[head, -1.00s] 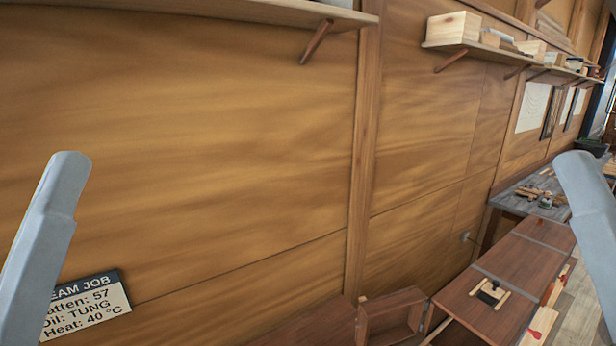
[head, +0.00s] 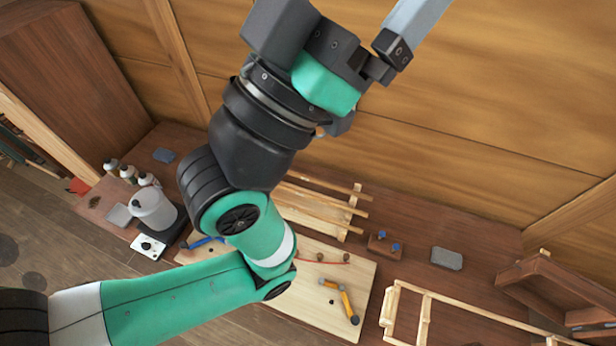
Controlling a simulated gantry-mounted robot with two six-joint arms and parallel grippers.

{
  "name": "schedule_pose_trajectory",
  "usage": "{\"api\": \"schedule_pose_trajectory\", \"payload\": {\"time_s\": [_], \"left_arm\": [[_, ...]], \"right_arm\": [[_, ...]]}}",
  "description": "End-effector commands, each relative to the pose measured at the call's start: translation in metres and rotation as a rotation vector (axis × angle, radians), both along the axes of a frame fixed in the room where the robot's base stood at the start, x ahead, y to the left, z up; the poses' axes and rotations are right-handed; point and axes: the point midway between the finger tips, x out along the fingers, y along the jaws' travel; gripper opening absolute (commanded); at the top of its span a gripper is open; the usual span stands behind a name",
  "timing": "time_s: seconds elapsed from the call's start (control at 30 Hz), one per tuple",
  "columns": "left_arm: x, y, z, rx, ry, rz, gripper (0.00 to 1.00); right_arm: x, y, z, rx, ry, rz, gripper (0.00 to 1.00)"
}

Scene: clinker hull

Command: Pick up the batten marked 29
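Several pale wooden battens (head: 325,207) lie side by side on a small wooden rack (head: 353,205) at the middle of the bench, partly hidden behind my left arm. No number can be read on any of them, so I cannot tell which is marked 29. My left gripper (head: 405,32) is raised at the top of the head view, in front of the wall and apart from the battens. One grey finger shows and runs out of the picture, so its opening cannot be judged. My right gripper is out of view.
A pale board (head: 315,282) holds a yellow-handled tool (head: 346,302). A white pot (head: 153,210) stands on a dark base at left, near several small bottles. A grey block (head: 446,258) and a wooden frame (head: 470,312) lie to the right, with bare bench between.

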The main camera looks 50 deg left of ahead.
Motion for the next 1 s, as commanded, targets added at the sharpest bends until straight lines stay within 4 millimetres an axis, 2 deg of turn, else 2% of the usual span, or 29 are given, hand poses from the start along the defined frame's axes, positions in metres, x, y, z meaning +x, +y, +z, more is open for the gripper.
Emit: {"api": "schedule_pose_trajectory", "payload": {"time_s": [0.4, 0.47, 0.7, 1.0], "left_arm": [[0.0, 0.0, 0.0, 0.0, 0.0, 0.0, 1.0], [0.0, 0.0, 0.0, 0.0, 0.0, 0.0, 0.93], [0.0, 0.0, 0.0, 0.0, 0.0, 0.0, 0.5], [-0.0001, 0.0001, 0.0001, 0.011, -0.001, 0.012, 0.5]], "right_arm": [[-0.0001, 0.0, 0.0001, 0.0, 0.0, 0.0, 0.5], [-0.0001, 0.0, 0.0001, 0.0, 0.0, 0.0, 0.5], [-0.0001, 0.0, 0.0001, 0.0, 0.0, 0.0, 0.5], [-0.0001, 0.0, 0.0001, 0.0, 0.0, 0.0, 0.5]]}}
